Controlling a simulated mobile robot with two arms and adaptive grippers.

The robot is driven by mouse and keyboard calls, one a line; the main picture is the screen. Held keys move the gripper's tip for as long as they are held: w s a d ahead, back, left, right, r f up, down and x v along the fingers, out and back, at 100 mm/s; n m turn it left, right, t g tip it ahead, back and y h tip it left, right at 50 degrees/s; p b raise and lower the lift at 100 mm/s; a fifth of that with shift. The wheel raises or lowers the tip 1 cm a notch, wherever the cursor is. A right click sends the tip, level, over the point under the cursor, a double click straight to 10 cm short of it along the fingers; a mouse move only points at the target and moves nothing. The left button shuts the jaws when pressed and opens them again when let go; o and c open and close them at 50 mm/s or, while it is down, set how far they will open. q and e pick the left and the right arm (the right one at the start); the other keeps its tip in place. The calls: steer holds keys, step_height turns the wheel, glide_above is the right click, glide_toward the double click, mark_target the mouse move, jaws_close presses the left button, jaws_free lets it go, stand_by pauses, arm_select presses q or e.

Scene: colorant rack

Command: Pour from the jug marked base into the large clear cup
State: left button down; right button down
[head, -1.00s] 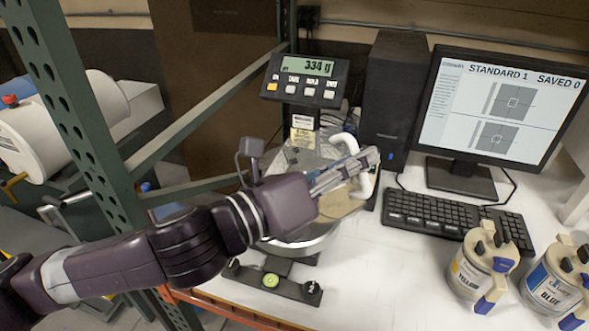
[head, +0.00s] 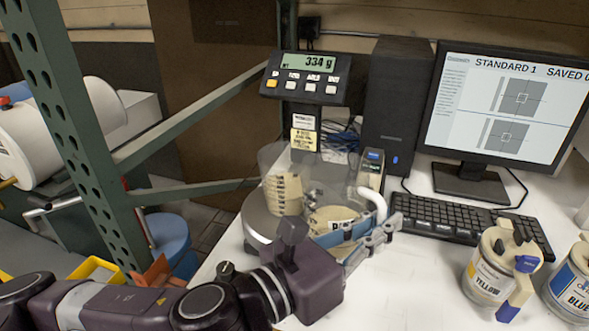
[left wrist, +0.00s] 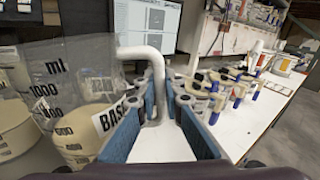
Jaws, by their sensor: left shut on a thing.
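My left gripper (head: 378,236) is shut on the white handle of the clear base jug (head: 331,222), at the front right of the scale. In the left wrist view, the white handle (left wrist: 150,56) stands between the blue-padded fingers, beside the BASE label (left wrist: 110,119). The jug holds beige liquid and looks close to upright. I cannot tell whether it touches the surface below. The large clear cup (head: 284,190) stands on the scale left of the jug, with beige liquid in its lower part. The jug partly overlaps it in view. My right gripper is out of view.
The scale pan (head: 254,228) is under the cup; its display (head: 306,66) reads 334 g. A keyboard (head: 460,222) and monitor (head: 503,105) stand to the right. The yellow (head: 500,268) and blue (head: 570,285) colorant cans are at front right. White table between is clear.

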arm_select(q)
steer(key=shift+s+d+f+m+b, duration=0.15)
steer(key=shift+s+f+m, duration=0.05)
steer(key=shift+f+m, duration=0.3)
steer(key=shift+s+d+f+m+b, duration=0.1)
steer(key=shift+s+f+m+b, duration=0.05)
steer(key=shift+f+m, duration=0.3)
step_height(320, 180, up, 5)
steer(key=p, duration=0.5)
